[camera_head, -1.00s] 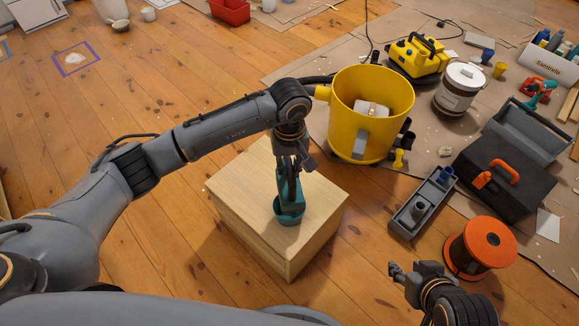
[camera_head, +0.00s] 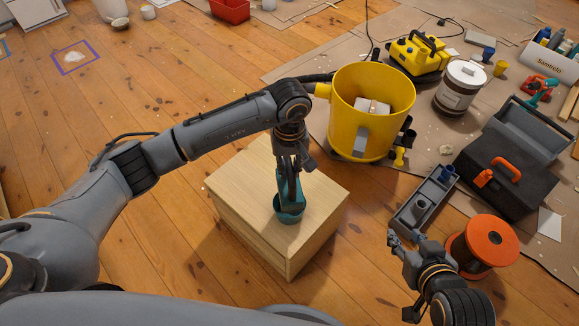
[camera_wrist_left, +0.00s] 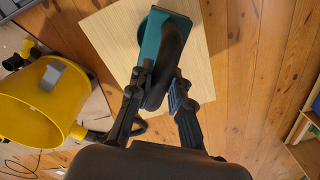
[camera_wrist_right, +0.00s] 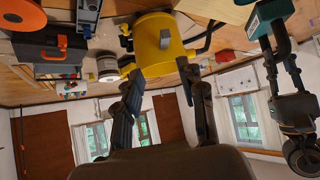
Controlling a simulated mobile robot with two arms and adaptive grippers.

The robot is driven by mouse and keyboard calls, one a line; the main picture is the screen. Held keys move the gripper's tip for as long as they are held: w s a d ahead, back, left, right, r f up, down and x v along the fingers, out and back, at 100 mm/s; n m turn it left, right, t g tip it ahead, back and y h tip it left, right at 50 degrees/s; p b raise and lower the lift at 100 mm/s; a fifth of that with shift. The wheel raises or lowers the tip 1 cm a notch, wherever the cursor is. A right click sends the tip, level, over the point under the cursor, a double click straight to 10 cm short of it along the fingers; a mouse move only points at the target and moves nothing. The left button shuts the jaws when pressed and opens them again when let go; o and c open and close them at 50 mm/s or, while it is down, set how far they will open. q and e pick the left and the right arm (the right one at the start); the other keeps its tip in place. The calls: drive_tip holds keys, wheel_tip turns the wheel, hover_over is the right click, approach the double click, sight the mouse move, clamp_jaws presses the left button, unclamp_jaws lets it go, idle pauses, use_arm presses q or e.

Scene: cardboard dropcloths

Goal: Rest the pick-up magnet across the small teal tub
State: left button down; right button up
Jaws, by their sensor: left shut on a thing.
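The pick-up magnet is a teal block with a black handle; it shows in the left wrist view (camera_wrist_left: 151,45) and in the head view (camera_head: 281,186). My left gripper (camera_head: 288,180) points down and is shut on its handle. The small teal tub (camera_head: 290,213) is round and stands on a pale wooden box (camera_head: 240,185). The magnet is over or at the tub; I cannot tell whether they touch. In the left wrist view the magnet hides most of the tub. My right gripper (camera_head: 392,241) is raised to the right of the box, fingers apart and empty.
A yellow bucket (camera_head: 345,100) stands just behind the box. A grey tray (camera_head: 405,222), an orange spool (camera_head: 490,240) and a black toolbox (camera_head: 500,195) lie to the right. The wooden floor on the left is mostly clear.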

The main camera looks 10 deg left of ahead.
use_arm(q)
drive_tip(key=shift+f+b, duration=0.5)
drive_tip(key=shift+f, duration=0.35)
drive_tip(key=shift+f+b, duration=0.35)
drive_tip(key=shift+b, duration=0.2)
drive_tip(key=shift+f+b, duration=0.9)
drive_tip(key=shift+f, duration=0.1)
drive_tip(key=shift+f+b, duration=0.5)
drive_tip(key=shift+f, duration=0.1)
use_arm(e)
drive_tip(key=w+a+r+t+y, duration=0.2)
drive_tip(key=r+t, duration=0.4)
drive_tip(key=r, duration=0.4)
drive_tip(key=w+a+r+t+y, duration=0.2)
drive_tip(key=r+t, duration=0.5)
drive_tip(key=r, duration=0.2)
drive_tip(key=shift+w+r+n, duration=0.35)
drive_tip(key=shift+n, duration=0.05)
drive_tip(key=shift+a, duration=0.1)
